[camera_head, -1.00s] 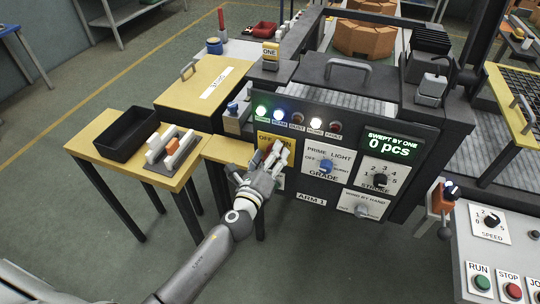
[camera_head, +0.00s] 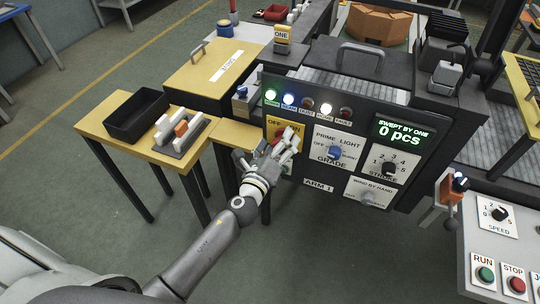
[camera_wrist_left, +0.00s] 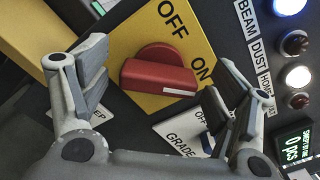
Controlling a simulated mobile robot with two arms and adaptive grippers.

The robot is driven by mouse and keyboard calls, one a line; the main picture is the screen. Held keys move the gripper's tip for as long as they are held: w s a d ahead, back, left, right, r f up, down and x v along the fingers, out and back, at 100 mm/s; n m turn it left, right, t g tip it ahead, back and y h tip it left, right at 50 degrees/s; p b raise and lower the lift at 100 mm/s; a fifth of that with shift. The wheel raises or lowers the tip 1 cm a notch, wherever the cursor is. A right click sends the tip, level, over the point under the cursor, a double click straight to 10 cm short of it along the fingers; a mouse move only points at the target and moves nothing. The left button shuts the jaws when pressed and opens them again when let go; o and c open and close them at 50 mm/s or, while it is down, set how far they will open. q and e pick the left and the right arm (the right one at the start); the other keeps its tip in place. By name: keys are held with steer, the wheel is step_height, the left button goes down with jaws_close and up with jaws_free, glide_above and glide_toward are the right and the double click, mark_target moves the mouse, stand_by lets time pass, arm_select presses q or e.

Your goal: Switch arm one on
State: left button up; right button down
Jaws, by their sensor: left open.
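A red rotary switch (camera_wrist_left: 158,72) sits on a yellow OFF/ON plate (camera_wrist_left: 140,32) in the left wrist view. Its handle lies across the picture, with a white mark at its lower right end, below the word ON. My left gripper (camera_wrist_left: 160,88) is open, one finger on each side of the switch, with gaps visible; contact is not clear. In the head view my left gripper (camera_head: 273,149) is at the yellow plate (camera_head: 273,121) on the ARM 1 panel (camera_head: 318,186) and hides most of the switch. My right gripper is not in view.
The panel also carries the PRIME LIGHT knob (camera_head: 334,152), the STROKE knob (camera_head: 388,167), indicator lamps (camera_head: 288,99) and a display (camera_head: 401,131) reading 0 pcs. A yellow table with a black tray (camera_head: 137,117) stands left of the panel. Open floor lies in front.

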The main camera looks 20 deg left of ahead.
arm_select(q)
steer(key=s, duration=1.1)
steer(key=shift+s+a, duration=0.15)
steer(key=shift+a, duration=0.05)
steer(key=s+a+f+n+g, duration=0.1)
steer(key=s+f+n+g, duration=0.25)
steer(key=f, duration=0.85)
steer(key=s+a+f+n+g, duration=0.1)
steer(key=s+f+n+g, duration=0.3)
steer(key=f, duration=0.7)
steer(key=s+a+f+n+g, duration=0.15)
steer(key=s+f+n, duration=0.35)
steer(key=f, duration=0.7)
steer(key=s+a+f+n+g, duration=0.1)
steer(key=s+f+n+g, duration=0.3)
steer(key=s, duration=0.9)
steer(key=s+a+f+n+g, duration=0.1)
steer(key=s+f+n+g, duration=0.3)
steer(key=s+f+n, duration=0.4)
steer(key=s+f, duration=0.4)
steer(key=s, duration=0.1)
steer(key=shift+s+f+n+y, duration=0.15)
steer(key=shift+s+n+y, duration=0.15)
steer(key=shift+s+n, duration=0.05)
